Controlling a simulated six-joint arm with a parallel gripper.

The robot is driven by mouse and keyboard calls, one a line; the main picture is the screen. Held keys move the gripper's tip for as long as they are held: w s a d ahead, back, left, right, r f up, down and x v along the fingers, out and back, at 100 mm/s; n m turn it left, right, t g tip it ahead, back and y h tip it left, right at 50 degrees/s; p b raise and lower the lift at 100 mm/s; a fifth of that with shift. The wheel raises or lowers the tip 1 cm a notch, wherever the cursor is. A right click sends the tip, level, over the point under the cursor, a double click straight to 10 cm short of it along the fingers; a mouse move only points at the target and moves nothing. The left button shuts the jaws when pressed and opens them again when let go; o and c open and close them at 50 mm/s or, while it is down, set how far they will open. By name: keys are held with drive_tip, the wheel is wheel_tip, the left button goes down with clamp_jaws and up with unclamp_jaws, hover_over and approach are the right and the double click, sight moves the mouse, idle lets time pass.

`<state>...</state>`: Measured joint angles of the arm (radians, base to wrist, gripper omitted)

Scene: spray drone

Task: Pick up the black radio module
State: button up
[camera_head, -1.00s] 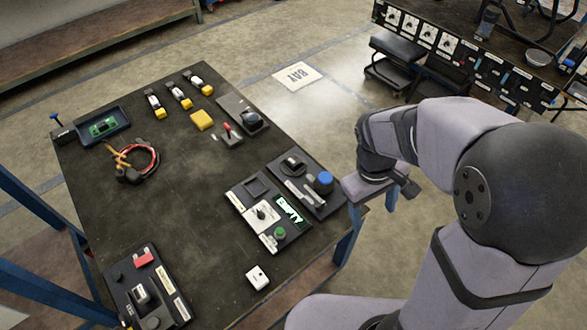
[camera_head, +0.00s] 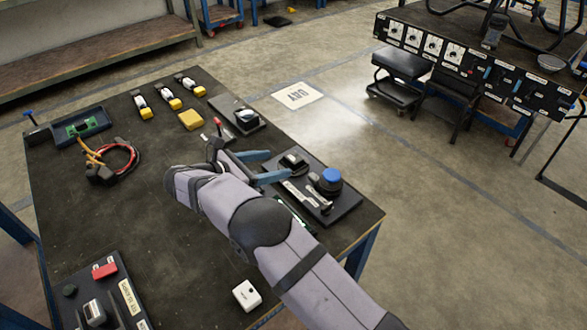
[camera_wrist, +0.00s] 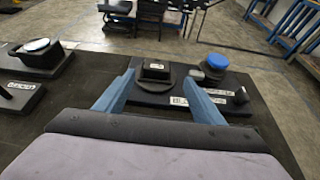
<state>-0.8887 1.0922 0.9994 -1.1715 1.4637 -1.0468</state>
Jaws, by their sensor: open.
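A small black block, which looks like the black radio module (camera_head: 294,159), sits on a dark labelled board (camera_head: 345,205) at the table's right edge. In the wrist view the black module (camera_wrist: 155,69) shows ahead, between the lines of my two blue fingers. My gripper (camera_head: 279,164) is open and empty, with its fingers pointing right toward the module. It also shows in the wrist view (camera_wrist: 160,78). I cannot tell the exact gap between fingertips and module.
A blue-capped round part (camera_head: 330,180) stands on the same board, right of the module. A board with a pale-topped part (camera_head: 246,117) lies beyond my gripper. A yellow block (camera_head: 191,119) and cables (camera_head: 112,160) lie farther left.

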sight(292, 158)
drive_tip(key=shift+a, duration=0.15)
drive_tip(key=shift+w+r+x, duration=0.1)
drive_tip(key=shift+r+x, duration=0.05)
drive_tip(key=shift+x, duration=1.7)
drive_tip(key=shift+w+r+x, duration=0.15)
drive_tip(key=shift+x, duration=1.7)
drive_tip(key=c, duration=1.1)
